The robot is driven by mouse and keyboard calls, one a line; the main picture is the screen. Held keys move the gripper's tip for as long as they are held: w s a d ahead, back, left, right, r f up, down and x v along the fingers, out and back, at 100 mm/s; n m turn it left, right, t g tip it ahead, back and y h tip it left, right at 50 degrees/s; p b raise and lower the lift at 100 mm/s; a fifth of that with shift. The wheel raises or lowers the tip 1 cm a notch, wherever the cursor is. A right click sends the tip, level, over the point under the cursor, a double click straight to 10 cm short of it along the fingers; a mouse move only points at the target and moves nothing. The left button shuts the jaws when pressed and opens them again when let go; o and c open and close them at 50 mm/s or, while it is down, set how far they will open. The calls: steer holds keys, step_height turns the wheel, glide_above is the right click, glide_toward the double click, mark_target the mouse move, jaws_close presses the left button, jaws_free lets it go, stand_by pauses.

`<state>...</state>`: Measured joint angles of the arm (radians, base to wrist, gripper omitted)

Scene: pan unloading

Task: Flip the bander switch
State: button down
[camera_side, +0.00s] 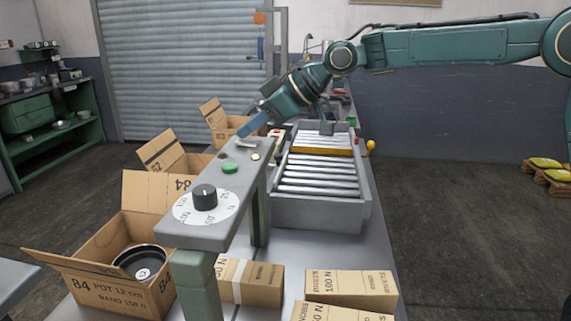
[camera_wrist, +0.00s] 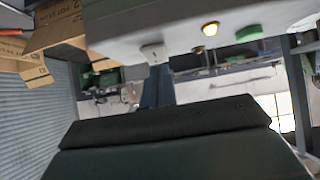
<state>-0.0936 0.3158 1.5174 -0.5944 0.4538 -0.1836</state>
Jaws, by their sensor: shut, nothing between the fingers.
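The bander switch, a small pale piece, appears to be at the far end of the grey control panel (camera_side: 213,235). It shows in the side view (camera_side: 247,143) right by my fingertips and in the wrist view (camera_wrist: 153,52). My gripper (camera_side: 249,130) has blue fingers, shut and empty, pointing down at that end of the panel. In the wrist view the fingers (camera_wrist: 157,84) end just by the switch. I cannot tell whether they touch it, or which way the switch is set.
The panel also carries a black dial (camera_side: 204,197), a green button (camera_side: 230,168), a reddish-brown button (camera_side: 221,156) and a small lit lamp (camera_side: 255,157). A roller conveyor (camera_side: 318,213) stands right of it. Open cartons (camera_side: 118,292) stand left, one holding a black pot (camera_side: 139,262).

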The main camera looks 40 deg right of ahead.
steer(key=shift+f, duration=0.2)
steer(key=shift+w+a+f, duration=0.1)
steer(key=shift+f, duration=0.1)
stand_by(0.3)
steer(key=shift+w+a, duration=0.1)
steer(key=shift+a, duration=0.05)
steer(key=shift+w+a+r, duration=0.2)
steer(key=shift+w+a, duration=0.2)
steer(key=shift+w, duration=0.05)
steer(key=shift+r, duration=0.2)
